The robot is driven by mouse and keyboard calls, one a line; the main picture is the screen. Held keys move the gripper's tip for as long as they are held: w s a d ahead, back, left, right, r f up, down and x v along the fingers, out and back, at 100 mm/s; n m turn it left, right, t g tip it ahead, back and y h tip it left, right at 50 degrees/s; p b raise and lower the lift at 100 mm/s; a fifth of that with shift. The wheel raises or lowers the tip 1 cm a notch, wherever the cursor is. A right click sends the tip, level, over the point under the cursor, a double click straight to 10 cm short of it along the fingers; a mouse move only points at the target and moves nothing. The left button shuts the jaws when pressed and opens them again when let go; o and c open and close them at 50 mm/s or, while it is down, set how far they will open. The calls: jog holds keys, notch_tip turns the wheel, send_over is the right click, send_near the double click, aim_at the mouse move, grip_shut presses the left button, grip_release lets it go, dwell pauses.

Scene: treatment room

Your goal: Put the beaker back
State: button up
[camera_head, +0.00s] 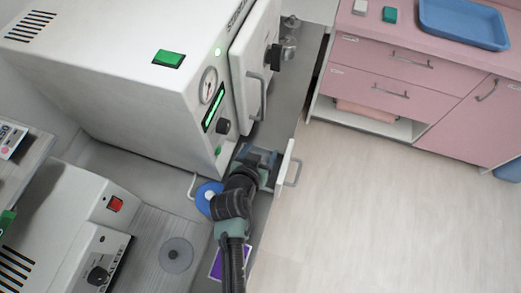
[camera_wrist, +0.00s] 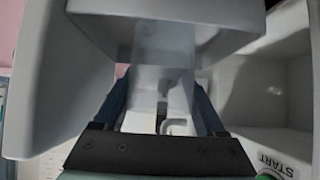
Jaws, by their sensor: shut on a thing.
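My gripper (camera_head: 262,163) is at the front lower corner of the large white machine, just left of a small white panel with a handle (camera_head: 287,165). In the wrist view my gripper (camera_wrist: 163,108) has its two dark fingers on either side of a pale, see-through shape, which looks like the beaker (camera_wrist: 165,78). The fingers are shut on it. Its outline is blurred against the pale surfaces behind, so its full shape and tilt cannot be told. In the head view my wrist and the panel mostly hide it.
The white machine (camera_head: 130,75) has its door (camera_head: 252,75) standing open. A second white device (camera_head: 65,240) stands lower left. Pink cabinets (camera_head: 400,85) with a blue tray (camera_head: 463,22) are at the upper right. In the wrist view, pale walls (camera_wrist: 275,95) surround the fingers closely.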

jog(key=shift+w+f, duration=0.1)
jog(key=shift+f, duration=0.1)
jog(key=o, duration=1.4)
jog(key=shift+r, duration=0.15)
jog(key=shift+r, duration=0.1)
jog(key=shift+b+v, duration=0.85)
jog(key=shift+v, duration=5.2)
